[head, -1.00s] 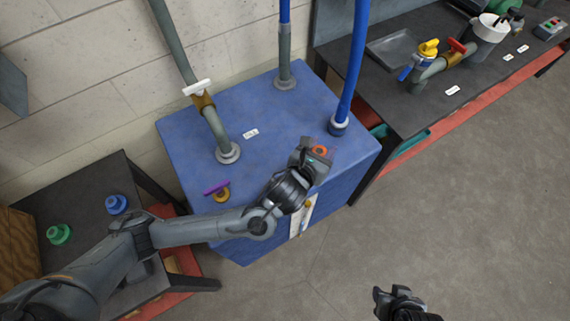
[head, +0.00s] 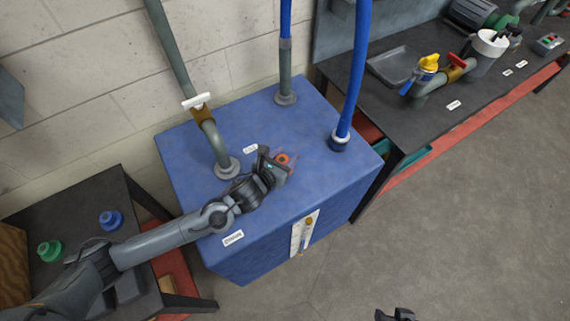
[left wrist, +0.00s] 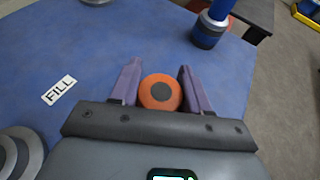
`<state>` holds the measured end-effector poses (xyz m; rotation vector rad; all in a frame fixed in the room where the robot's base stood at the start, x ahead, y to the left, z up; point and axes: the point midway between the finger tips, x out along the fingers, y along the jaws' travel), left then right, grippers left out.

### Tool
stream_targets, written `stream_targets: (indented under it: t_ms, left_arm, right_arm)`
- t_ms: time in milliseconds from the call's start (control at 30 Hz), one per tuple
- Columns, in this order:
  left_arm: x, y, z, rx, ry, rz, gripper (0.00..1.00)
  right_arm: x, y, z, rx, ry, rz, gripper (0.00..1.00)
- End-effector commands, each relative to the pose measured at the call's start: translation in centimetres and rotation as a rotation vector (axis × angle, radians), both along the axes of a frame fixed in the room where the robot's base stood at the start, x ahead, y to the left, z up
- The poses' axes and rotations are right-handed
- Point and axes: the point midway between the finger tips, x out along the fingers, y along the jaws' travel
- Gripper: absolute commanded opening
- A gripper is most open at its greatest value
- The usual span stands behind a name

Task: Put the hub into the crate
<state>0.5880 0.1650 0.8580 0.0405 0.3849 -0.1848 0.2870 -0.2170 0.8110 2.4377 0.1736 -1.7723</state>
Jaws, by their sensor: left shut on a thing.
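An orange round part (left wrist: 160,92) with a dark centre, which looks like the hub, sits between the fingers of my left gripper (left wrist: 158,88). In the head view the left gripper (head: 281,160) is shut on this orange part (head: 283,158), over the top of the blue tank. I cannot tell its height above the tank. A teal container (head: 413,158), possibly the crate, shows partly under the right-hand bench; its inside is hidden. Only the tip of my right gripper (head: 395,314) shows at the bottom edge.
The blue tank (head: 290,212) carries a grey pipe (head: 219,150) with a white-handled valve and a blue pipe (head: 350,85). Blue (head: 110,219) and green (head: 50,250) parts stand on the left table. The bench (head: 440,110) carries a valve assembly. The floor at right is clear.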

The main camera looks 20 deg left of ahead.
Motion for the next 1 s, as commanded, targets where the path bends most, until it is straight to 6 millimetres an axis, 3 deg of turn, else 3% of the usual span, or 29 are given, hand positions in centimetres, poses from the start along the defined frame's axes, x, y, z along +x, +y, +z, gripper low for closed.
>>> stream_targets:
  t_ms: [333,800,833,1000]
  left_arm:
    - [0.0,0.0,-3.6,-0.002,-0.001,0.002,0.0]
    - [0.1,0.0,-4.1,-0.001,-0.003,0.0,0.0]
    - [0.0,0.0,-4.3,0.0,0.0,0.001,0.49]
    - [0.0,0.0,-4.2,0.0,0.001,0.0,0.71]
  right_arm:
    - [0.0,-0.1,-1.2,-0.006,0.001,0.003,0.43]
    - [-0.1,-0.1,-1.4,-0.004,0.001,0.003,0.43]
    - [-0.1,-0.1,-1.3,-0.004,0.001,0.002,0.43]
    - [-0.1,0.0,-1.3,-0.002,0.002,0.001,0.43]
